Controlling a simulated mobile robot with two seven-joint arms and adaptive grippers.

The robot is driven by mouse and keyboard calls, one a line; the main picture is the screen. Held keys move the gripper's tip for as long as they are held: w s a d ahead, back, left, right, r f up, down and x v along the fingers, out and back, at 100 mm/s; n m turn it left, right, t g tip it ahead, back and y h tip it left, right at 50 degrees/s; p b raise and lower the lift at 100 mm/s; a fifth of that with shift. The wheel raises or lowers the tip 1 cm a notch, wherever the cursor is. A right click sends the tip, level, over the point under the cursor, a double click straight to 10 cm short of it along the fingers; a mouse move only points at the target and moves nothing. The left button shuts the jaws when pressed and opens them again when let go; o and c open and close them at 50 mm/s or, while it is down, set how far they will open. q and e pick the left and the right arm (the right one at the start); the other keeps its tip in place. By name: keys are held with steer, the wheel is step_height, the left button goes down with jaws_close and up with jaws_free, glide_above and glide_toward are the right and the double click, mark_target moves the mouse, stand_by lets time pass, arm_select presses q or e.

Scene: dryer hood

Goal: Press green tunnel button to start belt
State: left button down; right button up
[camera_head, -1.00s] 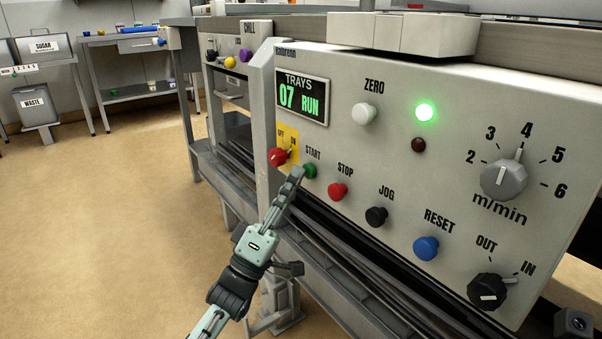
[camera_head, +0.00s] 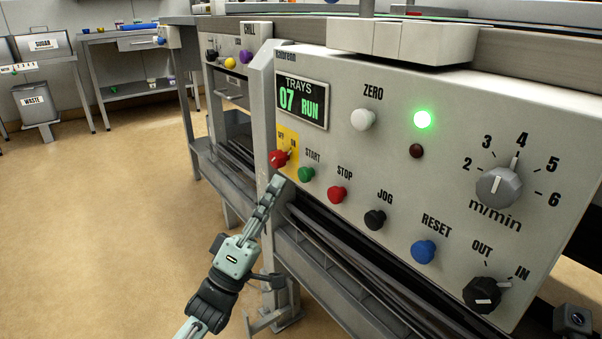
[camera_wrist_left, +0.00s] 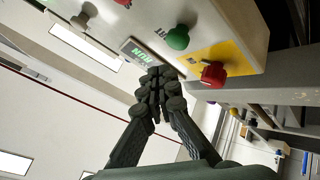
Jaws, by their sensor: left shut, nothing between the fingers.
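The green START button (camera_head: 306,174) sits on the light control panel, between the red OFF/ON switch (camera_head: 279,158) and the red STOP button (camera_head: 337,194). The display (camera_head: 302,100) reads "TRAYS 07 RUN", and the green lamp (camera_head: 423,119) is lit. My left gripper (camera_head: 275,184) is shut and empty, just left of and below the START button and apart from it in the head view. The left wrist view shows the green button (camera_wrist_left: 178,37) beyond the closed fingertips (camera_wrist_left: 158,78), uncovered. My right gripper is not in view.
The panel also has a black JOG button (camera_head: 375,219), a blue RESET button (camera_head: 424,251), a white ZERO button (camera_head: 363,118) and a speed knob (camera_head: 500,186). Metal rails run below the panel. Open floor lies to the left.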

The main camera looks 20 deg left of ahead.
arm_select(q)
steer(key=shift+s+a+p, duration=0.2)
steer(key=shift+s+a, duration=0.2)
steer(key=shift+s, duration=0.3)
steer(key=shift+s+a+p, duration=0.2)
steer(key=shift+s+a, duration=0.2)
steer(key=shift+s, duration=0.3)
steer(key=shift+r, duration=0.15)
